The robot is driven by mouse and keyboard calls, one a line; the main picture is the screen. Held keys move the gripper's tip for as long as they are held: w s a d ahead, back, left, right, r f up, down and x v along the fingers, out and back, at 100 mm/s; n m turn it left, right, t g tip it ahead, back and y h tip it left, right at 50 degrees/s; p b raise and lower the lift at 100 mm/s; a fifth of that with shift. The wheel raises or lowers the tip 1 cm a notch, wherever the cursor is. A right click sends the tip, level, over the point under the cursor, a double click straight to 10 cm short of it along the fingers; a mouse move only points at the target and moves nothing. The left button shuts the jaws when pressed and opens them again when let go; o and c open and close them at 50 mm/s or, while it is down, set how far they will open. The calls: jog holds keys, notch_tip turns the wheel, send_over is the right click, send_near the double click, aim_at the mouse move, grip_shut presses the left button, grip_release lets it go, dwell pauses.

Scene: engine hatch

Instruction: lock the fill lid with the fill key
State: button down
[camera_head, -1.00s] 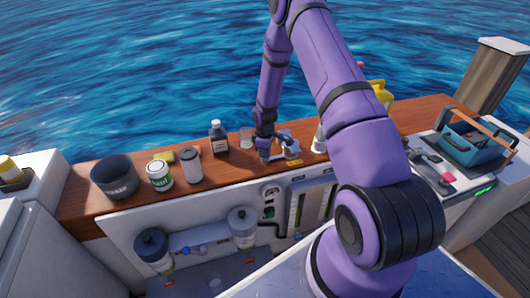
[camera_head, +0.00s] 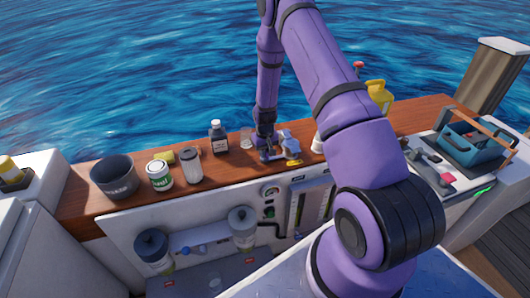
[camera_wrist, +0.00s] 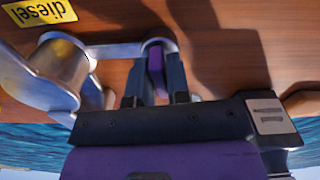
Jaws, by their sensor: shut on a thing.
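The silver metal fill fitting (camera_head: 289,147) stands on the wooden ledge, beside a small yellow label. In the wrist view its rounded metal body (camera_wrist: 62,68) is at the left, near the label reading "diesel" (camera_wrist: 40,12). A flat silver bar, which looks like the fill key (camera_wrist: 115,50), runs from it to my gripper (camera_wrist: 155,75). My gripper (camera_head: 266,153) is just left of the fitting in the head view. Its fingers are shut on the bar's end, with a purple piece between them. I cannot tell how the key sits in the lid.
A dark bottle (camera_head: 218,137) and a clear glass (camera_head: 246,138) stand left of my gripper. A yellow jug (camera_head: 378,96) is to the right, partly behind my arm.

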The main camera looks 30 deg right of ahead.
jog(key=shift+m, duration=0.6)
jog(key=c, duration=1.1)
grip_release()
notch_tip(320, 180, up, 11)
jog(key=shift+f, duration=0.1)
